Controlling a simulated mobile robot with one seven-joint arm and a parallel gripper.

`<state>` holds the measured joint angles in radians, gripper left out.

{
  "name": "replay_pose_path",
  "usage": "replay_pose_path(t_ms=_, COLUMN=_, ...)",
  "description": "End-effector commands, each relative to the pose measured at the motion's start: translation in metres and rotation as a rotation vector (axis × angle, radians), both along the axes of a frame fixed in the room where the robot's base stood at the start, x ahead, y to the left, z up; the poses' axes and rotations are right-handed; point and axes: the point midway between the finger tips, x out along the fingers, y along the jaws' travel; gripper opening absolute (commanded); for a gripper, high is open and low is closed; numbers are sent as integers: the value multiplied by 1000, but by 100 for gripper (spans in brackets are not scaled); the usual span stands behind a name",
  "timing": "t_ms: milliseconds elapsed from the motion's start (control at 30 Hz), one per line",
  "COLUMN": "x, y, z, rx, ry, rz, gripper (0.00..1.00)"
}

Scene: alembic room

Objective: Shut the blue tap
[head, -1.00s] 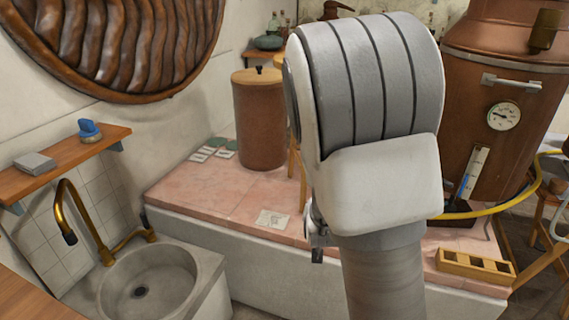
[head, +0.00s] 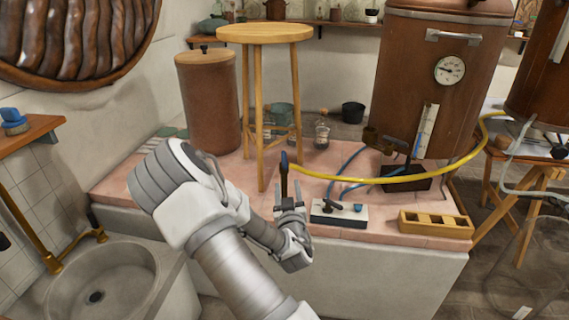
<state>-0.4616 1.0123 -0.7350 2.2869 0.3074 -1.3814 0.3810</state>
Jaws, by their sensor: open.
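A low white block (head: 340,218) with a dark underside sits on the pink tiled ledge. A small blue piece (head: 358,208), which looks like the blue tap, is on its right part, and a dark lever (head: 330,206) is on its left. The blue piece is too small to tell how it is turned. My gripper (head: 291,190) is open, pointing away from me, just left of the block and apart from it. A dark upright piece with a blue top (head: 284,165) shows at or behind my fingertips; I cannot tell whether they touch it.
A wooden stool (head: 262,35) stands behind my gripper. A yellow hose (head: 420,179) and a blue hose (head: 350,160) run behind the block. A wooden box with compartments (head: 436,222) lies to its right. A sink (head: 100,275) is at left.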

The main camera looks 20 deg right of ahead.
Motion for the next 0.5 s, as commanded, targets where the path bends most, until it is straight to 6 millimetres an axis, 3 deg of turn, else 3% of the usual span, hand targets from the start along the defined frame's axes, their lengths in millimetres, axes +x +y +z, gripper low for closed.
replay_pose_path(t_ms=500, x=95, y=-36, z=-1, rx=-1, ry=-1, rz=0, gripper=53)
